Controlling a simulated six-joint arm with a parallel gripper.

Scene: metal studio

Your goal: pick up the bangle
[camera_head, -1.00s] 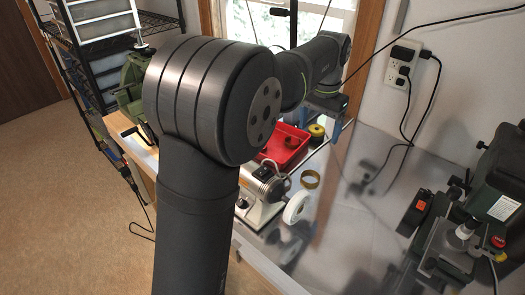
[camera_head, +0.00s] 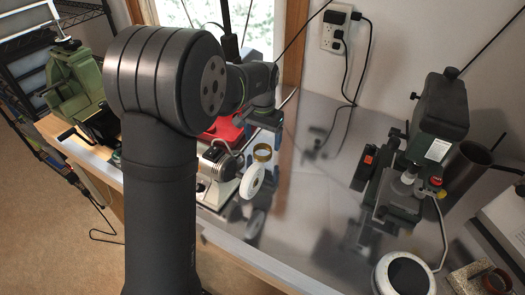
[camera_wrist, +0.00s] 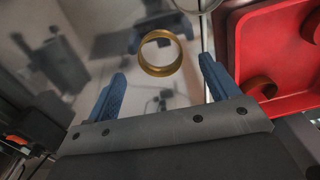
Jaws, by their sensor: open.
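The bangle is a gold-coloured ring (camera_head: 262,153) on the shiny metal bench, just behind the white wheel of the grinder. In the wrist view the bangle (camera_wrist: 161,71) lies ahead of the fingertips, roughly centred between them and apart from both. My gripper (camera_wrist: 163,70) is open and empty, with a blue finger on each side. In the head view my gripper (camera_head: 265,121) hangs above and close behind the bangle; its fingers are hard to make out there.
A red tray (camera_wrist: 248,45) holding brown curved pieces stands right of my gripper in the wrist view. The grinder with its white wheel (camera_head: 252,181) is close in front of the bangle. A green machine (camera_head: 412,165) stands at right. Bench right of the bangle is clear.

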